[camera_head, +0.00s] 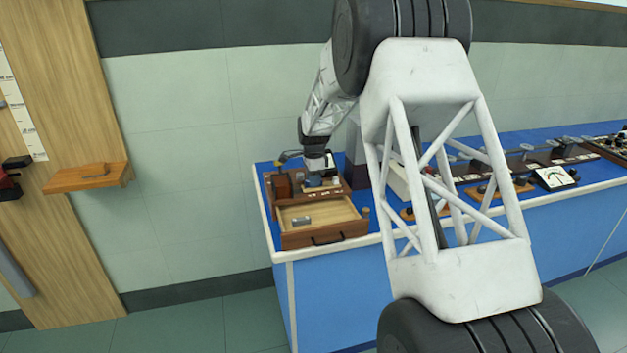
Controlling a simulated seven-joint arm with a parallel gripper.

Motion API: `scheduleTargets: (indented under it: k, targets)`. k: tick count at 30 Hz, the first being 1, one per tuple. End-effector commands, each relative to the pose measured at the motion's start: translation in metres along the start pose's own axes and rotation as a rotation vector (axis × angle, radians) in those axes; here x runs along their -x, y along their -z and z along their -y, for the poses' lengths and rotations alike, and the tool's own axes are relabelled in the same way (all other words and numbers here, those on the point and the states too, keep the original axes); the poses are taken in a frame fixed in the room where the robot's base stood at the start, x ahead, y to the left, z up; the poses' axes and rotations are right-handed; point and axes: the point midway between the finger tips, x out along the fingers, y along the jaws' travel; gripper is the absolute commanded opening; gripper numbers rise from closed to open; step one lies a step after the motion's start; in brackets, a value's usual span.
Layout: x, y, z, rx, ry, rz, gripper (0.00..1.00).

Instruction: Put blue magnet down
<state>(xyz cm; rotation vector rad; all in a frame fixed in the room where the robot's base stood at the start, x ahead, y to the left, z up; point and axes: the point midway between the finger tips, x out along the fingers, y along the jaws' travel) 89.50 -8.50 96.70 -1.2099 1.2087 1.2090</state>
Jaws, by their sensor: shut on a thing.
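My gripper (315,174) points down over a small wooden box (312,240) at the left end of the blue bench. It is shut on a small bluish thing, which looks like the blue magnet (314,181). The magnet is just above or at the box's top; I cannot tell whether it touches. The fingers are very small in this view and partly hidden by the wrist. The box's front drawer (340,222) is pulled open, with a small grey block (301,220) lying inside it.
The blue bench (350,285) runs off to the right, with several instruments and a dial meter (555,177) on it. A wooden shelf (88,178) sticks out from the left wall panel. My arm links cover the middle of the bench.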

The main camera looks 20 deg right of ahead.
Motion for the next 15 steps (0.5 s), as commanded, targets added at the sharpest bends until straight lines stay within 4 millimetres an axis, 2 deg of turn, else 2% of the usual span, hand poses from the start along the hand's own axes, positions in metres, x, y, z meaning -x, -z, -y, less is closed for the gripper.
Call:
scheduleTargets:
  k: [8, 9, 13, 15]
  targets:
    - [-0.0032, 0.0, 0.0001, 0.0, 0.0, 0.0, 0.0]
    - [-0.003, 0.0, 0.0, 0.0, 0.0, 0.0, 0.25]
    - [-0.003, 0.0, 0.0, 0.0, 0.0, 0.0, 0.44]
    - [-0.003, 0.0, 0.0, 0.0, 0.0, 0.0, 0.44]
